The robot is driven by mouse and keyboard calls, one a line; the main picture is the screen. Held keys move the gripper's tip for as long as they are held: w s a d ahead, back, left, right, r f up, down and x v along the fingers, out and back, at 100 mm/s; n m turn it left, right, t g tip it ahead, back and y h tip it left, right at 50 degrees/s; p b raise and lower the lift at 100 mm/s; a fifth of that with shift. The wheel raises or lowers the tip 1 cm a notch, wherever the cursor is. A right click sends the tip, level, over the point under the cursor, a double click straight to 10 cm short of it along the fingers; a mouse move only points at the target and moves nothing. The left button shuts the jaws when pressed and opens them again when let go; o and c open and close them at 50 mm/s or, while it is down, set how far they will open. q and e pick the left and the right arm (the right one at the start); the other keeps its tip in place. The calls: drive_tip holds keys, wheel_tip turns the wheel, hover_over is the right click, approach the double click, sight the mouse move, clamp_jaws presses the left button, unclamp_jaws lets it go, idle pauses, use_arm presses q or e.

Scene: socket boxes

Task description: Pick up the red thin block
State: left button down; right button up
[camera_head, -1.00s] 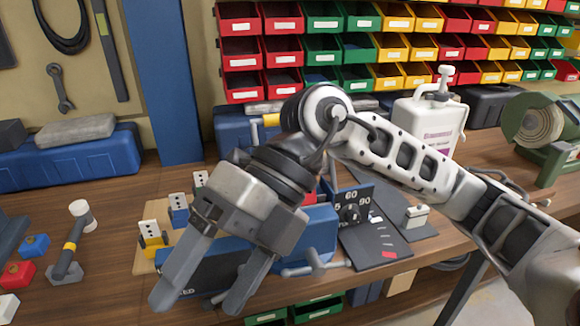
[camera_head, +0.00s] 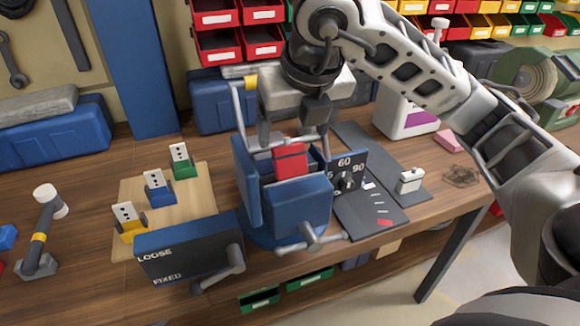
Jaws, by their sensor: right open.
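The red thin block (camera_head: 291,161) stands upright in the blue vise (camera_head: 290,208), with its upper part showing above the vise's front jaw. Its lower part is hidden by that jaw. My right gripper (camera_head: 289,127) points down from above, directly over the vise and just behind or above the block's top. Its jaws are open and hold nothing. One dark finger shows to the right of the block; the other is hard to make out. I cannot tell whether the fingers touch the block. My left gripper is not in view.
A wooden board (camera_head: 192,203) with socketed blocks lies left. A dial plate (camera_head: 346,178) and dark panel (camera_head: 377,213) are right. A pink block (camera_head: 448,141) lies farther right.

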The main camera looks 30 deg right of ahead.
sight(291, 150)
drive_tip(key=x, duration=0.6)
drive_tip(key=shift+f, duration=0.25)
drive_tip(key=c, duration=1.2)
drive_tip(key=shift+r, duration=0.15)
